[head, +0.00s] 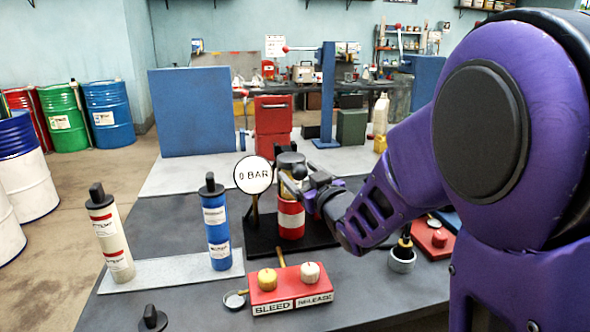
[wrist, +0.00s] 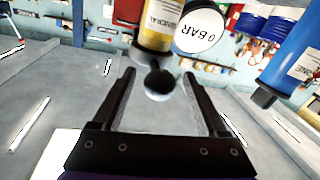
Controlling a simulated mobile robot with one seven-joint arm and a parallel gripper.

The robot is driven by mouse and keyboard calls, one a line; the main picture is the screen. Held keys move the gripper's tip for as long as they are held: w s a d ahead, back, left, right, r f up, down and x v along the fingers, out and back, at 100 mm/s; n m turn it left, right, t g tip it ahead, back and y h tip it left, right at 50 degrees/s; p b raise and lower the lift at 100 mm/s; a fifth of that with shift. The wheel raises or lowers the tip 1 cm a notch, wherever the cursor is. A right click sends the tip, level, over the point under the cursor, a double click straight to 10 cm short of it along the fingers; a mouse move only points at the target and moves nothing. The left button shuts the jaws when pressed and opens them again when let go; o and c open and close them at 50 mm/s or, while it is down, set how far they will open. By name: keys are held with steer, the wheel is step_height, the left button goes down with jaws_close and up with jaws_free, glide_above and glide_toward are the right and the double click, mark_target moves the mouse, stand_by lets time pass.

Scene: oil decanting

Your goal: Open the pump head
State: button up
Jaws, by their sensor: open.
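The pump head (head: 290,159) is a dark grey cap on the pump, behind my gripper in the head view. A red-and-white cylinder (head: 291,222) stands below it on a black base. The round gauge (head: 253,175) beside it reads 0 BAR; it also shows in the wrist view (wrist: 201,31). My gripper (head: 290,184) is open at the pump. In the wrist view, a dark round knob (wrist: 158,83) is between the spread fingertips (wrist: 159,74), below a yellow labelled cylinder (wrist: 158,22). Contact with the fingers cannot be told. My gripper partly hides the pump.
A red box (head: 291,288) with BLEED and RELEASE knobs stands in front. A blue cylinder (head: 217,228) and a cream cylinder (head: 110,235) stand at left on a pale plate (head: 170,274). A red unit (head: 432,240) and a dark-topped cup (head: 402,259) are at right.

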steer(key=shift+w+a, duration=0.15)
steer(key=shift+w, duration=0.05)
jaws_close()
stand_by(0.5)
stand_by(1.0)
